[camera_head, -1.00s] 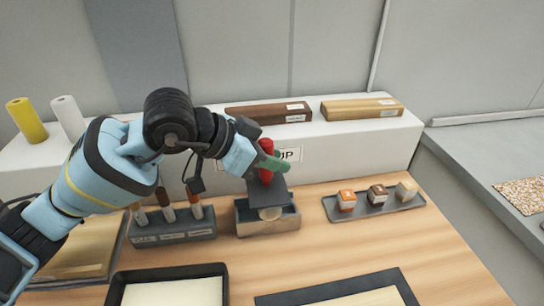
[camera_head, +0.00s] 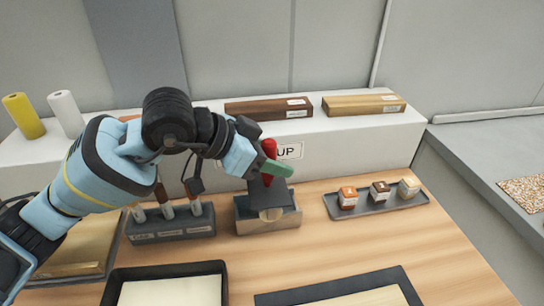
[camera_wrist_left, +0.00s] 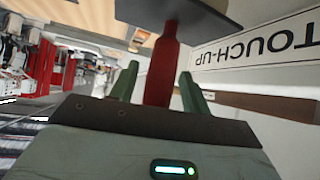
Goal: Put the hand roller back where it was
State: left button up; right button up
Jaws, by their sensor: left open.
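The hand roller has a red handle (camera_head: 268,152) and stands upright, with its dark plate and pale roller (camera_head: 270,213) down in the grey-brown holder box (camera_head: 285,223). My left gripper (camera_head: 274,168) is at the red handle, its green fingers open on either side. In the left wrist view the red handle (camera_wrist_left: 162,70) lies between the two spread green fingers (camera_wrist_left: 158,85), with a gap to each. The dark plate (camera_wrist_left: 180,10) is beyond them. My right gripper is not in view.
A rack with several handled tools (camera_head: 172,228) stands left of the holder box. A tray (camera_head: 377,203) with small jars is on the right. A white ledge (camera_head: 345,145) with a "TOUCH-UP" label is behind. Black-rimmed trays (camera_head: 165,272) lie in front.

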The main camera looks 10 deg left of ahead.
pick_arm(q)
jog(key=shift+r, duration=0.45)
jog(key=shift+r+p, duration=0.5)
jog(key=shift+p, duration=0.1)
jog(key=b+v, duration=0.2)
jog(key=v, duration=0.9)
jog(key=shift+s+a, duration=0.25)
jog(key=shift+a, duration=0.1)
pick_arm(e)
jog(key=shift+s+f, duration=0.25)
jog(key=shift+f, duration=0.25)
